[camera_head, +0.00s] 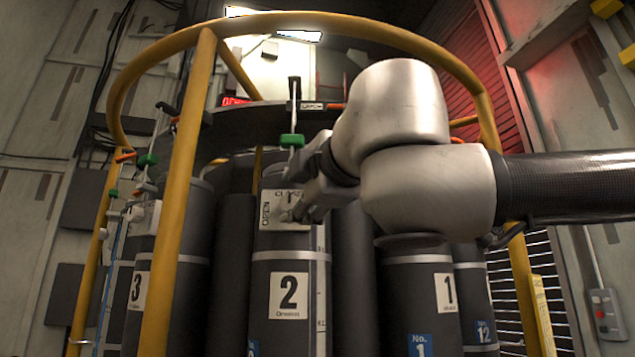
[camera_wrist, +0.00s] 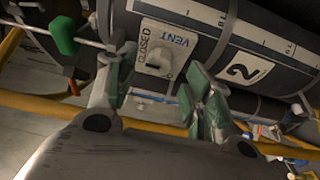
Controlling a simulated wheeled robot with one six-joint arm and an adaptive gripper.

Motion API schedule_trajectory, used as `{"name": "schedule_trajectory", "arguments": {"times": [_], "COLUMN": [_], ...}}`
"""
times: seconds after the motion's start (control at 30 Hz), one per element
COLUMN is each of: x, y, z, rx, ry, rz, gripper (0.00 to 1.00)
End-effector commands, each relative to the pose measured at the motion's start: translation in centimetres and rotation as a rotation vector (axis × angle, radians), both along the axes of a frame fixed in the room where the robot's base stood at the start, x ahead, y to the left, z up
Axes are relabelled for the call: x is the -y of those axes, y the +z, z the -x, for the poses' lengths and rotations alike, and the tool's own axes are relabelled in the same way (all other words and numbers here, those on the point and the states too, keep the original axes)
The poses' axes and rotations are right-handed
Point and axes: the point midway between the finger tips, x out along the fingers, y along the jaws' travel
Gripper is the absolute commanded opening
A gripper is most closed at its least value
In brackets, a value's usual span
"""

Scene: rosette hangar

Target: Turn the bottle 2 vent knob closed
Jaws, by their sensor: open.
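Bottle 2 (camera_head: 290,270) is a dark grey cylinder with a white "2" label, standing at the centre of the head view. Its pale vent plate (camera_head: 270,209), lettered OPEN and CLOSED, is on its upper front. In the wrist view the vent knob (camera_wrist: 158,60) is a small light grey knob on the plate (camera_wrist: 180,40), beside the words CLOSED and VENT. My gripper (camera_head: 302,205) is in front of the plate and partly hides it. In the wrist view my gripper (camera_wrist: 157,88) is open, its fingers spread just short of the knob. I cannot tell whether either finger touches it.
A yellow tubular frame (camera_head: 188,170) rings the bottles, with one upright left of bottle 2. Bottle 3 (camera_head: 125,310) stands left and bottle 1 (camera_head: 415,290) right. A green-handled valve (camera_head: 292,141) is just above bottle 2, close to my gripper.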

Motion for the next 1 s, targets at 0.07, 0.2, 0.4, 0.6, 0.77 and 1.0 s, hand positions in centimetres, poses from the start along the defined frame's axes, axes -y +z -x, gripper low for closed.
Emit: {"name": "schedule_trajectory", "arguments": {"times": [0.07,0.2,0.4,0.6,0.77,1.0], "x": [0.4,1.3,2.3,2.9,3.1,3.0], "y": [0.0,0.0,-0.1,-0.1,-0.1,-0.1], "z": [1.7,4.0,6.5,7.6,7.8,7.8], "rx": [0.001,0.0,-0.001,-0.001,-0.001,-0.001], "ry": [0.009,0.009,0.005,0.002,0.0,-0.001], "rz": [-0.001,-0.001,0.0,0.0,0.0,0.0], "gripper": [0.51,0.51,0.51,0.51,0.51,0.51]}}
